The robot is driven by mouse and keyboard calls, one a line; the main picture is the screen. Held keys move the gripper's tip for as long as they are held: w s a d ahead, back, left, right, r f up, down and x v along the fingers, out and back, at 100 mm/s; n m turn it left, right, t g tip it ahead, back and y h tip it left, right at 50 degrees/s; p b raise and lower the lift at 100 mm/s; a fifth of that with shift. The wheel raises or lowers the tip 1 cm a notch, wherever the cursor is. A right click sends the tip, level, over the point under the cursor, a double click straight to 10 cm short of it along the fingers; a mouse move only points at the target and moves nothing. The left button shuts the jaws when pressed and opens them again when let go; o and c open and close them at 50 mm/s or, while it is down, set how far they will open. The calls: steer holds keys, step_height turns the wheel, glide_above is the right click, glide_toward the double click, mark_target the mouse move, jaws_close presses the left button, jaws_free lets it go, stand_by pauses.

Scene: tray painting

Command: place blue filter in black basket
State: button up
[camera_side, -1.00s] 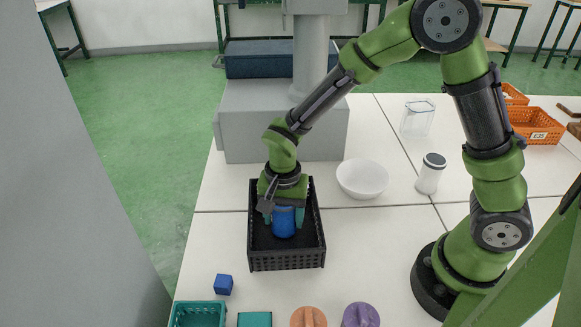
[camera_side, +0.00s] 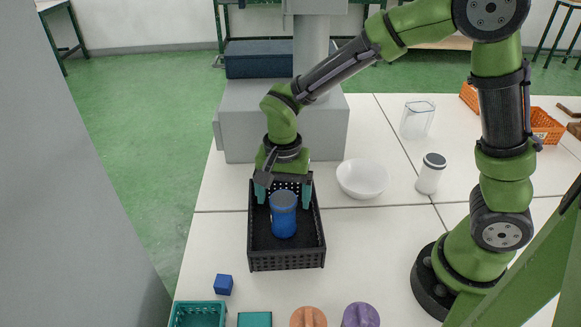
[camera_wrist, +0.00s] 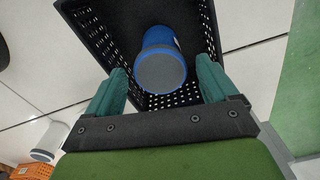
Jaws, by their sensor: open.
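The blue filter (camera_side: 283,216) is a blue cylinder with a grey top. It stands upright inside the black basket (camera_side: 287,262), on its floor. In the wrist view the blue filter (camera_wrist: 160,68) shows its grey top toward me, with the black basket (camera_wrist: 95,38) around it. My gripper (camera_side: 283,198) is open, its two teal fingers apart, behind and a little above the filter. In the wrist view the fingers of my gripper (camera_wrist: 160,85) are spread on either side of the filter's near end, with gaps between.
A white bowl (camera_side: 362,178) and a white jar with a dark lid (camera_side: 431,174) stand right of the basket. A blue cube (camera_side: 223,284), a teal container (camera_side: 197,314) and orange and purple pieces lie in front. A clear container (camera_side: 417,119) stands farther back.

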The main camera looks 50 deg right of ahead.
step_height(320, 180, up, 5)
steer(key=shift+r, duration=0.15)
steer(key=shift+s+d+r, duration=0.1)
steer(key=shift+d+r, duration=0.05)
steer(key=shift+r, duration=0.25)
steer(key=s+d+r+n+t+y, duration=0.2)
steer(key=s+d+r+n+t, duration=0.5)
steer(key=s, duration=0.4)
step_height(320, 180, up, 3)
steer(key=shift+s+d+f, duration=0.2)
steer(key=shift+d, duration=0.3)
